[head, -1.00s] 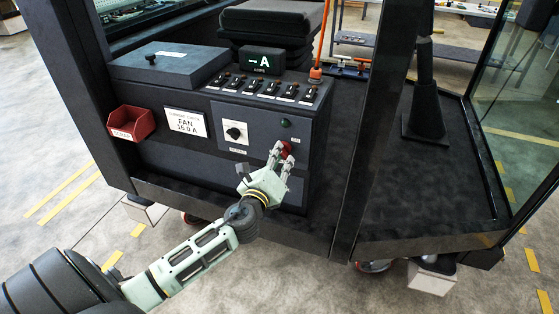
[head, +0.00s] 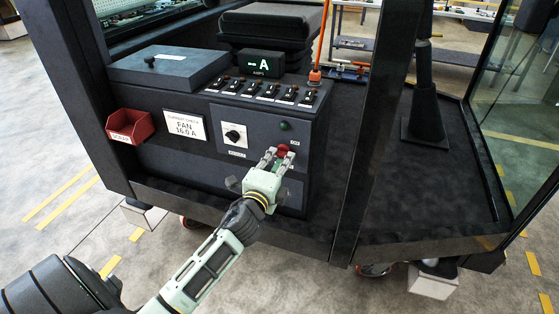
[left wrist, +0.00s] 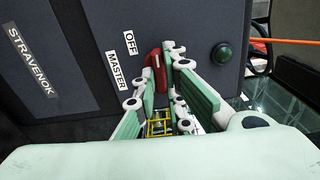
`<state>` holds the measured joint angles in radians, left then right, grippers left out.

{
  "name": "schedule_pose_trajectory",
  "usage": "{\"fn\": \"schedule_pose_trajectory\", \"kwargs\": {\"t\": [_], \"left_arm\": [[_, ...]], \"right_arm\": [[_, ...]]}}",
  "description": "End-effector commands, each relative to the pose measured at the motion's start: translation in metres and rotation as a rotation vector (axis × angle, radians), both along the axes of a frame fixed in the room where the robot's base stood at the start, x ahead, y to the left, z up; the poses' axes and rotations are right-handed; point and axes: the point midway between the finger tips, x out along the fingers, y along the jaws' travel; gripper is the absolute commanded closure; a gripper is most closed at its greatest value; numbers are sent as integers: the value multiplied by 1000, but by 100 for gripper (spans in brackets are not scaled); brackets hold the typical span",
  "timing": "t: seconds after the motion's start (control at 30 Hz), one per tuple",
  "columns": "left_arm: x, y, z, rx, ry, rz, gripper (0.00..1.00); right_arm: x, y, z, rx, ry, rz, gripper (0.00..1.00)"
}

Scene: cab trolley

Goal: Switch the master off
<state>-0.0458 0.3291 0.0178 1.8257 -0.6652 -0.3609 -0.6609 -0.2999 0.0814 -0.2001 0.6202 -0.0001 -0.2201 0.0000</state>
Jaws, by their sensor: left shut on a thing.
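The red master switch handle (head: 283,150) is on the front face of the dark console, at its lower right. In the left wrist view the red handle (left wrist: 155,68) stands beside the labels "OFF" (left wrist: 130,42) and "MASTER" (left wrist: 117,71). My left gripper (head: 278,156) is at the console face with one finger on each side of the handle, shut on it. The fingers (left wrist: 168,80) hide part of the handle in the wrist view. My right gripper is not in view.
A green round lamp (head: 285,125) is just above the handle. A rotary selector (head: 234,135) is to the left, and a row of toggle switches (head: 266,90) is on top. A display (head: 263,64) shows a dash and "A". A red scrap bin (head: 130,126) hangs at left.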

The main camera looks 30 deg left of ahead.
Motion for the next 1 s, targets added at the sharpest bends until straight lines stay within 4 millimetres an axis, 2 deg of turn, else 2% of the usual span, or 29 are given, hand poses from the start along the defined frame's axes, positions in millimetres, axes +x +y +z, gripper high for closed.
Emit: {"fn": "schedule_pose_trajectory", "kwargs": {"t": [0.3, 0.7, 0.73, 0.93, 1.0], "left_arm": [[0, 1, 0, -70, -16, 3, 100], [0, 1, 0, -79, -18, 3, 100], [0, 1, 0, -79, -18, 3, 89], [0, 1, 0, -77, -18, 2, 72], [0, 1, 0, -76, -17, 1, 71]], "right_arm": [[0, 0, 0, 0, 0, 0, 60], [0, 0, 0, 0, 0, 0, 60], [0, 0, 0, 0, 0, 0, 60], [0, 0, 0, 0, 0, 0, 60], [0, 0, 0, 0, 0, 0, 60]]}}
